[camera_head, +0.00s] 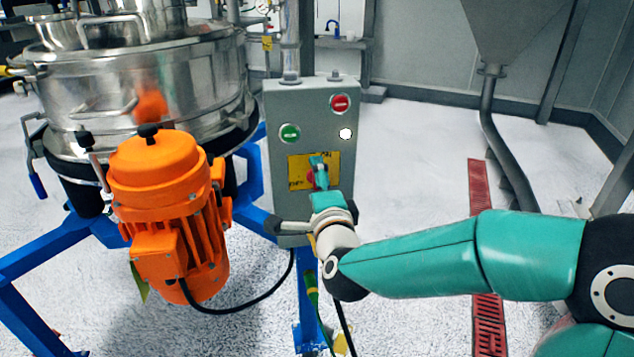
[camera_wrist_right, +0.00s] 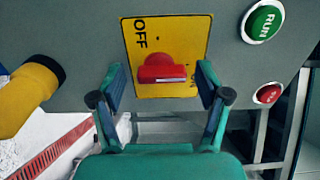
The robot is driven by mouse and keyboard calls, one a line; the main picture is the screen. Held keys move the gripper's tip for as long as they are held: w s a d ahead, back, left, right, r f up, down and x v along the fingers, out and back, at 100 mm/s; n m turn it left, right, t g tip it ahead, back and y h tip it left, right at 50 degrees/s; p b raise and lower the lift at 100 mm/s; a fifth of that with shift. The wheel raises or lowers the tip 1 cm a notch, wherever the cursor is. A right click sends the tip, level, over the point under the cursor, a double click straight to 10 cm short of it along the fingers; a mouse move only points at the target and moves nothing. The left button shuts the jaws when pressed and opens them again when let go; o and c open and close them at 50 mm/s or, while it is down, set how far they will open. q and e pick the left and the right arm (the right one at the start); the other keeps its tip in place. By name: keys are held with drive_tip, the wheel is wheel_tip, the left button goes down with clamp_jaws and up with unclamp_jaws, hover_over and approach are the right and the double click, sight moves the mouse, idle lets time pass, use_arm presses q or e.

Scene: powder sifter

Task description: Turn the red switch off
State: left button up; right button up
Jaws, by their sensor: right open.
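The red switch (camera_wrist_right: 162,70) sits on a yellow plate (camera_wrist_right: 195,28) on the grey control box. In the right wrist view OFF reads at the plate's upper left, and a partly hidden label is at lower right. The switch's raised bar lies roughly left to right there. My right gripper (camera_wrist_right: 161,86) is open, with one finger on each side of the switch and gaps between. In the head view my right gripper (camera_head: 319,172) is in front of the yellow plate (camera_head: 298,163) and mostly hides the switch. My left gripper is not in view.
The control box (camera_head: 284,96) also carries a green RUN button (camera_head: 290,133), a red button (camera_head: 340,103) and a white lamp (camera_head: 346,133). An orange motor (camera_head: 165,210) and a steel sifter (camera_head: 150,75) on a blue frame stand to the left. Cables hang below the box.

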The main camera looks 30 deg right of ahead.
drive_tip(key=c, duration=1.2)
drive_tip(key=shift+o, duration=0.2)
drive_tip(key=n, duration=0.6)
drive_tip(key=n+p, duration=0.1)
drive_tip(key=n, duration=1.1)
drive_tip(key=shift+a+f+p, duration=0.15)
drive_tip(key=shift+f+p, duration=0.2)
drive_tip(key=shift+f, duration=0.05)
